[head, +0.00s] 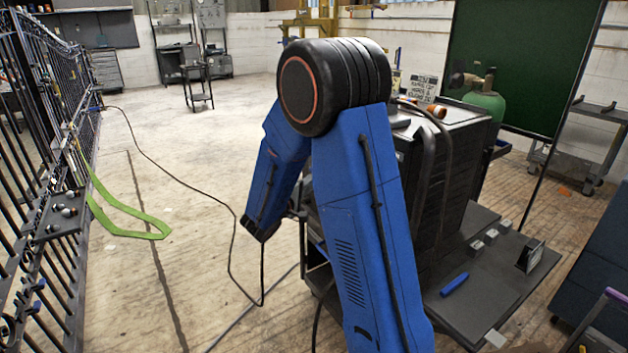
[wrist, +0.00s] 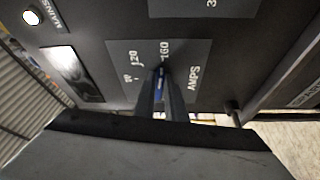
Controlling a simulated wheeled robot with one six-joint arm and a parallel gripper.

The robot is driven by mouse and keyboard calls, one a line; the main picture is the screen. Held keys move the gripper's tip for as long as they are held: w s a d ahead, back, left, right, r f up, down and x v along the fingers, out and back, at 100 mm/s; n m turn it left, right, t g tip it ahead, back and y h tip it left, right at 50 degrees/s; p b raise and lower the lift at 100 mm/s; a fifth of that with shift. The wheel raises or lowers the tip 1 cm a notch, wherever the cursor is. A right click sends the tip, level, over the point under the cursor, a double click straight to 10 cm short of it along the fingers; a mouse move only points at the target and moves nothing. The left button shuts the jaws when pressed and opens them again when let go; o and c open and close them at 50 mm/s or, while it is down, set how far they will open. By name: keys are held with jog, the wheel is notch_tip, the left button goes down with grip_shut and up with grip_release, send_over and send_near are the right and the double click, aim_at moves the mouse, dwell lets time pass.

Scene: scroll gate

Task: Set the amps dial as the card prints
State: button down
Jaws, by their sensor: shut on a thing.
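The amps plate (wrist: 195,55), a grey scale marked AMPS, shows in the wrist view on a dark front panel. I read 120 and 160 on it, and a smaller number at the left that is unclear. My gripper (wrist: 161,100) reaches up to the plate and is shut on the amps dial (wrist: 159,84), of which only a dark and blue sliver shows between the fingers. Its exact pointing is hard to tell. In the head view a small printed card (head: 418,87) stands on the dark machine (head: 462,150); its print is too small to read surely. My arm hides the gripper there.
A lit lamp (wrist: 31,17) by the MAINS label and a bright rectangular window (wrist: 72,73) are on the panel. A green cylinder (head: 487,104) stands behind the machine. A barred gate (head: 45,170) runs along the left. The floor between is mostly clear, with a cable across it.

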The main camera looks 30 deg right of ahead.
jog(key=shift+f, duration=0.1)
dwell(0.3)
jog(key=c, duration=1.8)
grip_release()
jog(key=shift+a, duration=0.15)
jog(key=v, duration=1.7)
jog(key=shift+s, duration=0.15)
jog(key=s+d+m+g+y, duration=0.2)
jog(key=s+d+g+y, duration=0.2)
jog(key=s, duration=0.6)
jog(key=s+d+m+g+y, duration=0.25)
jog(key=s+d+g, duration=0.2)
jog(key=s, duration=0.55)
jog(key=s+a+r+t+y, duration=0.1)
jog(key=s+a+t+y, duration=0.1)
jog(key=s+a+y, duration=0.1)
jog(key=s+a+n+t+y, duration=0.1)
jog(key=s+a+y, duration=0.2)
jog(key=a+y, duration=0.1)
jog(key=s+a+r+t+y, duration=0.1)
jog(key=s+a+t+y, duration=0.1)
jog(key=s+a+y, duration=0.1)
jog(key=shift+s+a+r+n+t+y, duration=0.25)
jog(key=shift+s+a+r+t+y, duration=0.1)
jog(key=shift+s+a, duration=0.25)
